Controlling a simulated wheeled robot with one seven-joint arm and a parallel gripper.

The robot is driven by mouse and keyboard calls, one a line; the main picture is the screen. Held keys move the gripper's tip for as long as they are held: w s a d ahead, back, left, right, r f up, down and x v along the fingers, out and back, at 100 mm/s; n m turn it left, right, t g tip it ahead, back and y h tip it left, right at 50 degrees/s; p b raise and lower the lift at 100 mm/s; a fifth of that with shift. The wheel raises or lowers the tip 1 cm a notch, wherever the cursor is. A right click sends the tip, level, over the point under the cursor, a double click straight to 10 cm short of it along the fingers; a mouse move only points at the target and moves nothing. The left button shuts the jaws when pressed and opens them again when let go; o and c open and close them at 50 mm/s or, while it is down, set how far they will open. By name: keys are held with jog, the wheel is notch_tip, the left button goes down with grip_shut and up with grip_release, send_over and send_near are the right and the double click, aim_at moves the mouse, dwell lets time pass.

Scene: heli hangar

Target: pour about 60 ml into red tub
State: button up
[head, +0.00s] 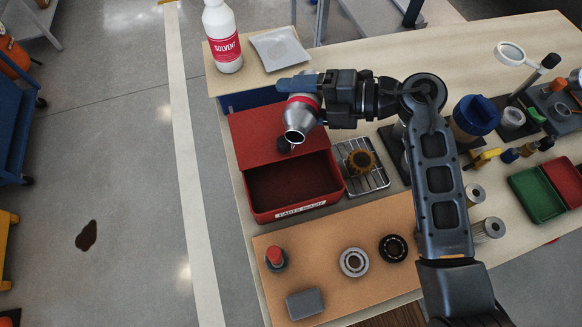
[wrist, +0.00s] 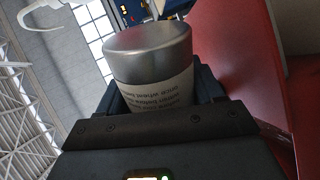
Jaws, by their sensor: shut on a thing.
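My gripper (head: 318,97) is shut on a silver can (head: 298,118) with a red band and a cone-shaped neck. The can is tilted, its open mouth pointing down and toward the near side, above the red tub. The wrist view shows the can's silver base (wrist: 148,50) and a pale printed label between the fingers. The red tub (head: 318,203) stands on the bench below, with a white label on its front and a red panel at its back. A small dark spot and a faint pale mark show just below the mouth; I cannot tell whether liquid is flowing.
A wire rack with a brown gear (head: 362,162) stands right of the tub. An orange-brown mat (head: 330,258) with bearings and a grey block lies in front. A white solvent bottle (head: 222,38) and grey tray (head: 280,48) are behind. Green and red trays (head: 536,194) are at right.

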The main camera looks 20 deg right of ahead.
jog(key=shift+w+d+n, duration=0.1)
jog(key=shift+w+n, duration=0.1)
jog(key=shift+n, duration=0.1)
dwell(0.8)
jog(key=shift+w+d, duration=0.1)
jog(key=shift+w+d, duration=0.1)
jog(key=shift+w+d+n+t, duration=0.1)
jog(key=shift+w+n+t, duration=0.1)
jog(key=shift+n+t, duration=0.1)
dwell(0.4)
